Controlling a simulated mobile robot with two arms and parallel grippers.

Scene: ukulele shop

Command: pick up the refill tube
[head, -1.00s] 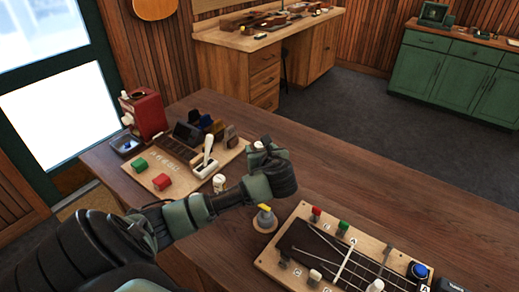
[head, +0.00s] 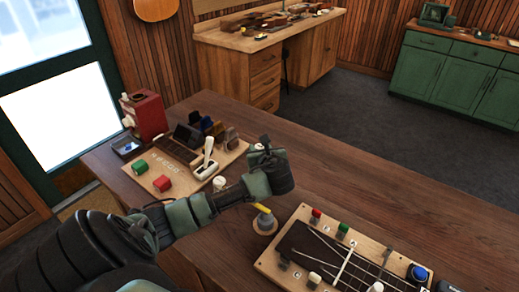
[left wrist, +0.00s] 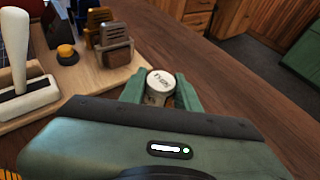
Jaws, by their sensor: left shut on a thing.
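The refill tube (left wrist: 160,82) appears to be the short cylinder with a round, lettered white cap between my left fingers in the left wrist view. Its lower part is mostly hidden by my gripper. My left gripper (left wrist: 161,92) is shut on it, with one green finger on each side. In the head view my left gripper (head: 264,148) is over the brown table, right of the board with the white lever. The tube is hard to make out there. My right gripper is in neither view.
A wooden board (head: 150,178) with a white lever (head: 206,160) and green and red blocks lies left. A yellow-topped grey piece (head: 264,219) stands on a round base below my gripper. A fretboard panel (head: 285,268) lies front right. The table's far right is clear.

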